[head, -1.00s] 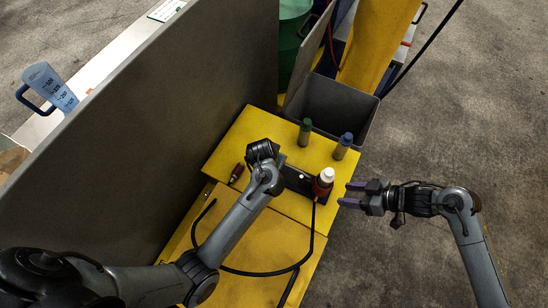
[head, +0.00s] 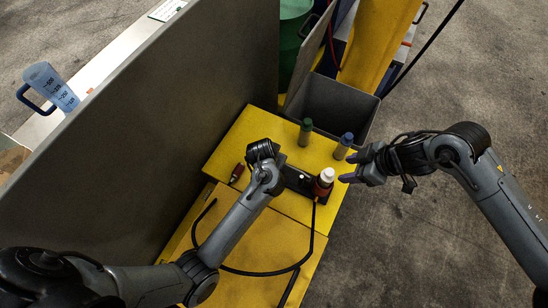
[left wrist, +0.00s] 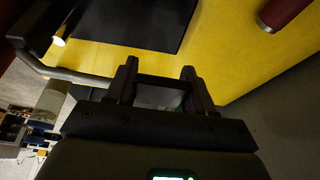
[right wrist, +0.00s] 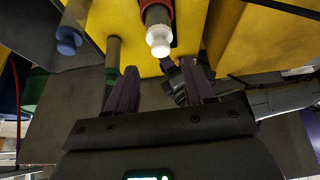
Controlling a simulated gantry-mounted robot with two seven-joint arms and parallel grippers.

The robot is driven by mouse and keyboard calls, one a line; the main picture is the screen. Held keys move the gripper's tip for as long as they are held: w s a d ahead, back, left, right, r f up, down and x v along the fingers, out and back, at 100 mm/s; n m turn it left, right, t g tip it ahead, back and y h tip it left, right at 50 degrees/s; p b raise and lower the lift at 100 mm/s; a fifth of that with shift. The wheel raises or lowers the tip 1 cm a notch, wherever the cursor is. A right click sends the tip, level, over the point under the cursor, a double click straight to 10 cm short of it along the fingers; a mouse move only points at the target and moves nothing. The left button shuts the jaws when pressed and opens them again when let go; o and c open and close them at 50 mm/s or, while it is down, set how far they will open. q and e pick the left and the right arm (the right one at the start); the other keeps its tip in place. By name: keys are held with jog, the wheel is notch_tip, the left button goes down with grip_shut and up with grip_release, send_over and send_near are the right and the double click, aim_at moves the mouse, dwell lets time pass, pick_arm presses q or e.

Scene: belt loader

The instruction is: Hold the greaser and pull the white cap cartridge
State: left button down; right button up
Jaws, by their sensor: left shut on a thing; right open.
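The greaser (head: 298,181) lies on the yellow table, its dark body running right from my left gripper. The white cap cartridge (head: 327,174) stands at its right end, with a white cap over a red part; it also shows in the right wrist view (right wrist: 159,42). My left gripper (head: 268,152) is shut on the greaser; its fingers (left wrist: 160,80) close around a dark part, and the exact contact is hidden. My right gripper (head: 350,168) is open and empty, just right of the white cap. In the right wrist view, the cap is ahead of the open fingers (right wrist: 160,72).
A green-capped cartridge (head: 305,132) and a blue-capped cartridge (head: 344,146) stand behind on the table (head: 235,140). A grey bin (head: 340,105) is beyond them. A dark panel (head: 190,100) walls the left side. A red-handled object (head: 237,172) and a black hose (head: 270,273) lie nearby.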

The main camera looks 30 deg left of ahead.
aim_at(332, 173)
jog(key=shift+x, duration=3.8)
grip_shut()
jog(key=shift+r, duration=0.75)
jog(key=shift+r, duration=3.85)
